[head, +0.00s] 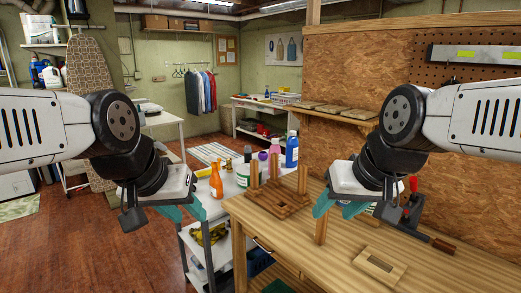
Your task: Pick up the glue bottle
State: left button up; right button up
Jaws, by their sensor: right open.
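Several bottles stand on a grey shelf cart (232,190) in the middle. An orange bottle (216,182) with a narrow top is at its front left. Behind it are a white bottle with a green label (243,176), a pink one (274,148) and a blue one (292,152). I cannot tell which is the glue bottle. My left gripper (184,211) hangs empty, left of and nearer than the orange bottle; its teal fingers look apart. My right gripper (338,209) is open and empty above the wooden workbench.
The wooden workbench (330,270) fills the lower right. On it are a wooden post stand (270,203), a small wooden frame (380,268) and a red-handled tool (410,205). An ironing board (90,75) stands at the left. The red-brown floor (110,245) at lower left is mostly clear.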

aim_at(370, 209)
jog(key=z, duration=1.05)
